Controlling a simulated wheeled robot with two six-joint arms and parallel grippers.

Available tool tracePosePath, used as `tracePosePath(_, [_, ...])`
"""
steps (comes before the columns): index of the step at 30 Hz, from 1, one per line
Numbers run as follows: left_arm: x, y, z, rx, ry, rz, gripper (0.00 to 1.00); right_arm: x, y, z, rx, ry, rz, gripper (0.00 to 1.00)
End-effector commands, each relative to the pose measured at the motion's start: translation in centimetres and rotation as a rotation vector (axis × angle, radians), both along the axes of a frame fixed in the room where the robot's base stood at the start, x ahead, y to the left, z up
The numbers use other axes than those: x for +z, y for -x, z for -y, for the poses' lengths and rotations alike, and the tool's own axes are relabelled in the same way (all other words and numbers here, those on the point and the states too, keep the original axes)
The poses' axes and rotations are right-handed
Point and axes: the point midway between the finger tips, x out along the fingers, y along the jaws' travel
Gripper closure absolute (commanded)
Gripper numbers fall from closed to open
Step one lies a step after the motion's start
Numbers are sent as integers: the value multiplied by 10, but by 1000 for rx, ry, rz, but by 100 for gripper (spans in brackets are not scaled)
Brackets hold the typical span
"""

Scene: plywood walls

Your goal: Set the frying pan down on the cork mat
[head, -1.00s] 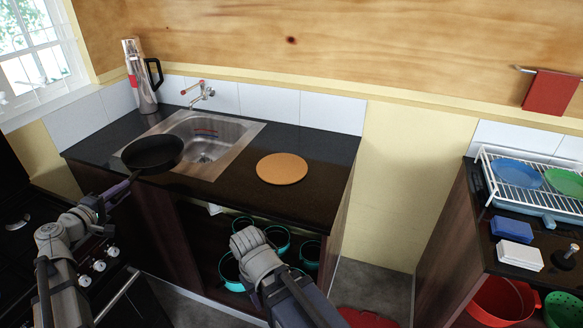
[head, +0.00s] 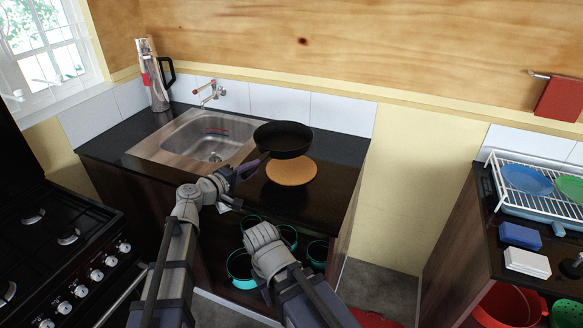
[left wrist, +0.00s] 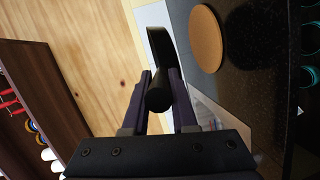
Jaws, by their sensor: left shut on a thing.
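The black frying pan (head: 283,139) is in the air over the counter in the head view, at the far side of the round cork mat (head: 291,172) and covering part of its back edge. My left gripper (head: 245,170) is shut on the pan's handle, left of the mat. In the left wrist view the handle (left wrist: 160,95) sits between the fingers, with the pan (left wrist: 157,45) seen nearly edge-on. The mat (left wrist: 206,38) shows bare there, apart from the pan. My right arm is low in front of the counter; its fingers do not show.
The sink (head: 205,140) lies left of the mat, with a tap (head: 208,92) and a tall flask (head: 153,75) behind. The stove (head: 60,250) stands at left. Teal pots (head: 240,265) sit under the counter. Dark counter right of the mat is clear.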

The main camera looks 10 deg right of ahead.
Motion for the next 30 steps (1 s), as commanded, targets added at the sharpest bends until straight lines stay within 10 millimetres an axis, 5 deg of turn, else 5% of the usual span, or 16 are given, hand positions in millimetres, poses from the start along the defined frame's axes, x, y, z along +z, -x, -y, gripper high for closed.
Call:
tracePosePath(4, [2,5,20,-19,3,1,100,2,0,0,0,0,0,50])
tracePosePath(13, [-4,6,24,-23,3,2,100,-5,0,0,0,0,0,50])
tracePosePath(24, [-52,6,23,-23,3,2,100,-53,0,0,0,0,0,50])
tracePosePath(30, [-62,6,23,-23,4,1,100,-63,0,0,0,0,0,50])
